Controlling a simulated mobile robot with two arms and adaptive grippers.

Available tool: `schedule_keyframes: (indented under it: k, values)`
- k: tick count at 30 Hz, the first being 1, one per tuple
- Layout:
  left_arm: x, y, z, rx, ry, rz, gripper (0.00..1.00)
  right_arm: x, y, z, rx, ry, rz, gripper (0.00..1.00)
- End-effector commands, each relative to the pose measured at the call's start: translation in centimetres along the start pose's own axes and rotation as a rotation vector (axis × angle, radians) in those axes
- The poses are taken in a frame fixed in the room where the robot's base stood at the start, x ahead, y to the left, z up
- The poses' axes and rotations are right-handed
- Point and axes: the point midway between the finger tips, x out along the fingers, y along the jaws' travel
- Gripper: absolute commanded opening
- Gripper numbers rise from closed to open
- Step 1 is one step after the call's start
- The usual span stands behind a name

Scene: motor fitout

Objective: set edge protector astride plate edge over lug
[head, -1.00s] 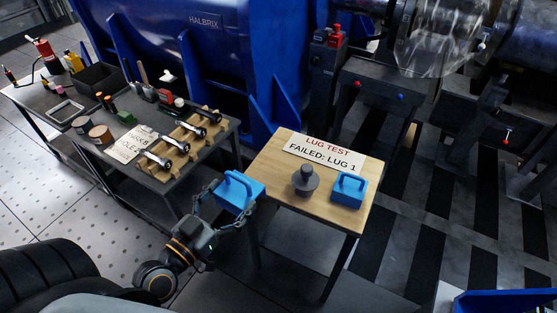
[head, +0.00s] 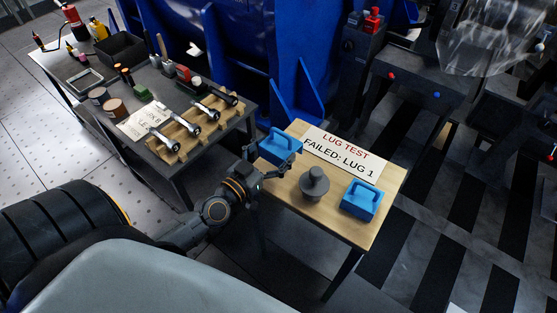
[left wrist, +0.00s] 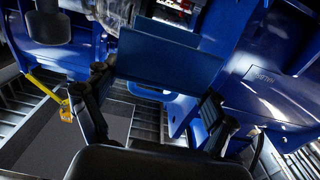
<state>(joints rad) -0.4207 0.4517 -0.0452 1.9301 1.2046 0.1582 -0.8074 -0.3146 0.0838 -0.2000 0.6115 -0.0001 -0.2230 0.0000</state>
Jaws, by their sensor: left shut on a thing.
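My left gripper (head: 267,173) is shut on a blue edge protector (head: 280,146), a block with a handle loop. It holds the block by the left side of the small wooden table; whether the block touches the table I cannot tell. In the left wrist view the held protector (left wrist: 165,62) is a dark blue block beyond the gripper fingers (left wrist: 155,105). A second blue edge protector (head: 360,203) rests on the wooden table (head: 338,222). I cannot pick out the lug or the plate edge for certain. My right gripper is not in view.
A grey knobbed weight (head: 314,184) and a "LUG TEST FAILED: LUG 1" sign (head: 341,154) are on the wooden table. A dark bench (head: 178,172) with tools stands left. A large blue machine (head: 240,45) with upright ribs is behind. Striped floor lies right.

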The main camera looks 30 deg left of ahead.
Motion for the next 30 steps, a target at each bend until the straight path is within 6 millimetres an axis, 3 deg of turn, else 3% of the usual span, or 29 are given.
schedule_keyframes:
  k: [1,3,9,18,30]
  values:
    - [0.8,-0.3,1.4,0.002,0.003,0.001,0.50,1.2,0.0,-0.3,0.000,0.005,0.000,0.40]
    - [1.5,-0.5,2.2,0.003,0.003,0.001,0.50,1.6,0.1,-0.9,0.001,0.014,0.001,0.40]
    - [2.4,-0.8,3.1,0.000,0.003,0.000,0.50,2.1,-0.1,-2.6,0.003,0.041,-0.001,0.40]
    - [3.1,-1.1,7.0,0.002,0.001,0.000,0.50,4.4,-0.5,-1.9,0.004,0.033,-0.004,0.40]
    - [3.0,-1.0,7.3,0.001,0.002,-0.001,0.50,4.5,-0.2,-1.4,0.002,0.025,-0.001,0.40]
